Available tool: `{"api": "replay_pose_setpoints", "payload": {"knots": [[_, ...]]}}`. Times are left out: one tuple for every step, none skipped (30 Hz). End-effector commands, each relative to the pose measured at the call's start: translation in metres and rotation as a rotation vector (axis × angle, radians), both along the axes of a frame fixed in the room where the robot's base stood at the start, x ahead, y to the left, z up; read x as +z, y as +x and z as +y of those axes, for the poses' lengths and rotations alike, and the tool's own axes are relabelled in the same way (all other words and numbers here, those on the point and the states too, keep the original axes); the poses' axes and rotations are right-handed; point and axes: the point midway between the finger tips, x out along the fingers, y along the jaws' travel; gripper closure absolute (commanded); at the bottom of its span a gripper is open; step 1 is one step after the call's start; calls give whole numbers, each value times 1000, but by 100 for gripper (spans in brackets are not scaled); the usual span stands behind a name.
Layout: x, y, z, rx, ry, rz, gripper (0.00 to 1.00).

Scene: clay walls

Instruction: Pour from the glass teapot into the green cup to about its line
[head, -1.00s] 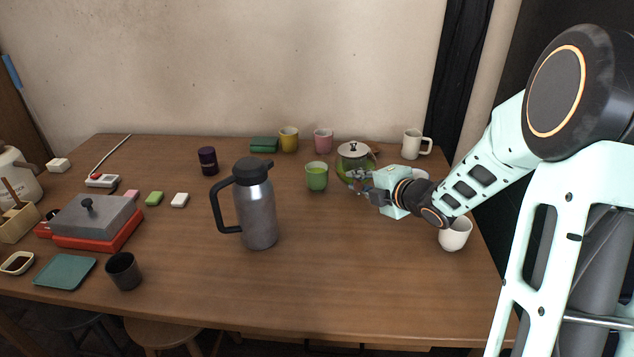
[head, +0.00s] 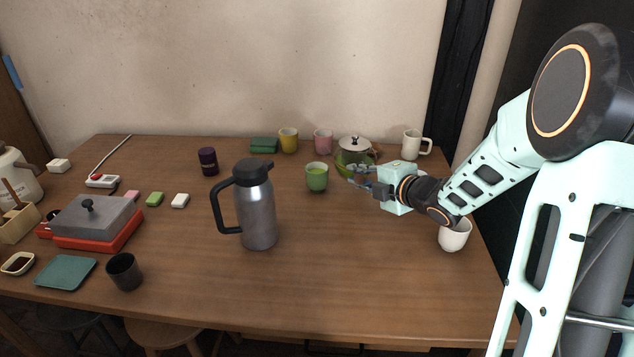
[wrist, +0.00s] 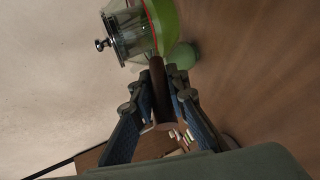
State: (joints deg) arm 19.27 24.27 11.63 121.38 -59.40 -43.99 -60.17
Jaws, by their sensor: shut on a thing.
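The glass teapot (head: 352,157) has a clear body, a metal lid with a dark knob and green liquid inside. It is at the back right of the table, just right of the green cup. In the wrist view the teapot (wrist: 130,32) appears sideways, with its brown handle (wrist: 159,85) between my fingers. My gripper (head: 358,176) is shut on that handle; it also shows in the wrist view (wrist: 160,100). The green cup (head: 317,180) stands upright on the table, partly hidden behind the teapot in the wrist view (wrist: 184,56). I cannot make out its line or fill level.
Yellow (head: 288,142) and pink (head: 323,143) cups stand behind the green cup. A white mug (head: 411,146) is at the back right, and a white cup (head: 454,236) is below my forearm. A grey jug (head: 257,210) stands front left; the table between is clear.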

Motion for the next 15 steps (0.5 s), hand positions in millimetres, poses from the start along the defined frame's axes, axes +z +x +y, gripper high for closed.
{"api": "replay_pose_setpoints", "payload": {"knots": [[-12,1,0,1,2,-3,100],[-16,1,0,1,3,-3,100],[-21,1,0,1,6,-2,100],[-24,1,0,0,7,-3,100],[-26,1,0,1,8,-3,100],[-28,1,0,1,9,-4,100],[-29,1,0,1,10,-3,100],[-29,1,0,1,10,-4,100],[-28,1,0,1,12,-3,100],[-26,1,0,0,12,-4,100],[-24,1,0,0,12,-4,100],[-21,1,0,1,11,-5,100],[-19,1,0,1,11,-5,100],[-16,1,0,0,12,-4,100],[-12,1,0,0,12,-4,100]]}}
